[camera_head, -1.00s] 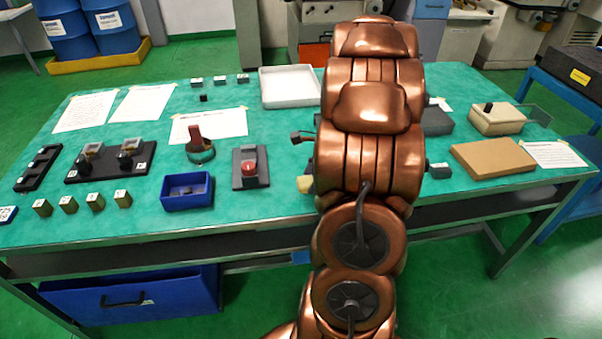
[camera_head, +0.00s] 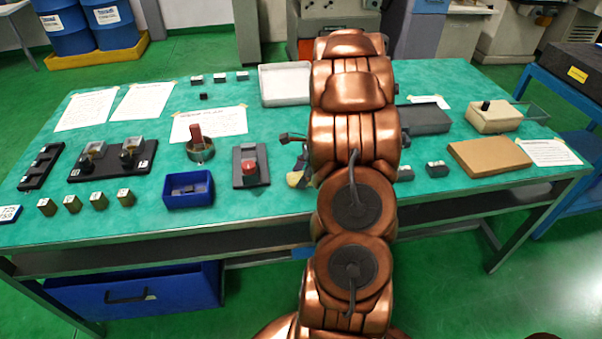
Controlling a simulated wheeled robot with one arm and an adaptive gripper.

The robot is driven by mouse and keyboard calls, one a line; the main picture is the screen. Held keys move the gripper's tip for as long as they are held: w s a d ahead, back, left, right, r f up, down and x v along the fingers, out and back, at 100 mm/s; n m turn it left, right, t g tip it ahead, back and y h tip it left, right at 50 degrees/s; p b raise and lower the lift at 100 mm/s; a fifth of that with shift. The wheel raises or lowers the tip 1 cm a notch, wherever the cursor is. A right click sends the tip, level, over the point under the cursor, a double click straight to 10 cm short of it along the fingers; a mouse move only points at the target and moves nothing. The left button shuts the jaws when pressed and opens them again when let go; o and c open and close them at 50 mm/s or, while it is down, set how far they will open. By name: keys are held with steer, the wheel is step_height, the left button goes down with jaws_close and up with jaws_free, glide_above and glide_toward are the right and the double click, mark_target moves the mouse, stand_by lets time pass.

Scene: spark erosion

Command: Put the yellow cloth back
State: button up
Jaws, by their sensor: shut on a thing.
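The yellow cloth (camera_head: 294,179) shows as a small yellow patch just left of my copper arm, over the front middle of the green table. Most of it is hidden behind the arm. My gripper (camera_head: 300,165) is also mostly hidden by my arm, with only dark and grey parts showing at its left edge. It is shut on the yellow cloth. I cannot tell whether the cloth touches the table.
A black block with a red knob (camera_head: 250,166) stands close left of the cloth. Left of it are a blue bin (camera_head: 187,199) and a round holder with a red handle (camera_head: 199,152). A white tray (camera_head: 284,84) lies behind. A brown board (camera_head: 500,158) lies right.

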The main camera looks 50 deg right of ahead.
steer(key=o, duration=1)
steer(key=shift+f, duration=0.1)
steer(key=b+v, duration=0.2)
steer(key=v, duration=1)
steer(key=s+a+r+n+g, duration=0.2)
steer(key=a+n, duration=0.4)
steer(key=a, duration=0.6)
steer(key=s+a+r+n+g, duration=0.15)
steer(key=a+n, duration=0.35)
steer(key=a, duration=0.6)
steer(key=s+a+n+h, duration=0.1)
steer(key=s+a+n, duration=0.5)
steer(key=s+n, duration=0.1)
steer(key=s+a+f+n+g+h, duration=0.1)
steer(key=s+a+n+h, duration=0.1)
steer(key=s+a+n, duration=0.5)
steer(key=s, duration=0.3)
steer(key=shift+s, duration=0.15)
